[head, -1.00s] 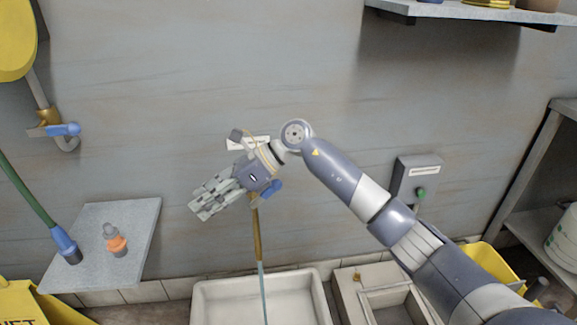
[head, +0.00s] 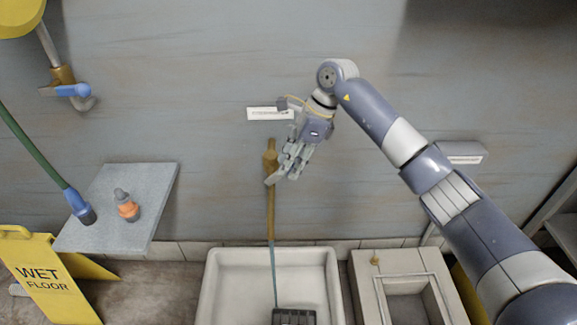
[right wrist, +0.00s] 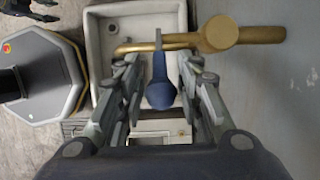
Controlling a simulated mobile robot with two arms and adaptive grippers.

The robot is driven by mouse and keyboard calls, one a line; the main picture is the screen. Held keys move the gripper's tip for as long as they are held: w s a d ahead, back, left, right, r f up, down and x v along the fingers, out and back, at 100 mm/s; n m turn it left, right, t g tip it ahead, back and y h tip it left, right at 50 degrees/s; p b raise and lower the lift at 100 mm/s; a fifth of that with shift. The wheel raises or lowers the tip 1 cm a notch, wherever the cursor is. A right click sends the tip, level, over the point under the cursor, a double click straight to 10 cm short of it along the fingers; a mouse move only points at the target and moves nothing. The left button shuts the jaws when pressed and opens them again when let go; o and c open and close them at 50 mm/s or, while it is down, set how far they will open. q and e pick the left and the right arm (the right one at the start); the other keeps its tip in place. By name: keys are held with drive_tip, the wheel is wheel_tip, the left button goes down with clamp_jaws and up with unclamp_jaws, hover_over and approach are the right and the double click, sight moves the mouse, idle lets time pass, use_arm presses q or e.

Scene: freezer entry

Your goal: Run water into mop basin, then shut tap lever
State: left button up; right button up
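The mop basin (head: 212,290) is a pale rectangular trough on the floor against the wall; its rim also shows in the right wrist view (right wrist: 97,45). A brass tap (head: 270,200) on the wall hangs above it. A thin bluish stream of water (head: 274,275) falls from the spout into the basin. My right gripper (head: 284,174) is beside the tap, pointing down. In the right wrist view, the blue tap lever (right wrist: 160,88) lies between the open fingers, with gaps on both sides. In the head view the gripper hides the lever.
A second brass tap with a blue lever (head: 74,90) is on the left wall. A grey shelf (head: 100,228) holds an orange-and-grey nozzle (head: 127,207) and a green hose's blue end (head: 78,206). A yellow wet floor sign (head: 45,283) stands below. Another pale basin (head: 362,290) is at right.

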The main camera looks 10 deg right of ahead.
drive_tip(key=shift+x, duration=0.85)
use_arm(q)
drive_tip(key=shift+r, duration=0.35)
use_arm(e)
clamp_jaws()
use_arm(q)
drive_tip(key=shift+f, duration=0.1)
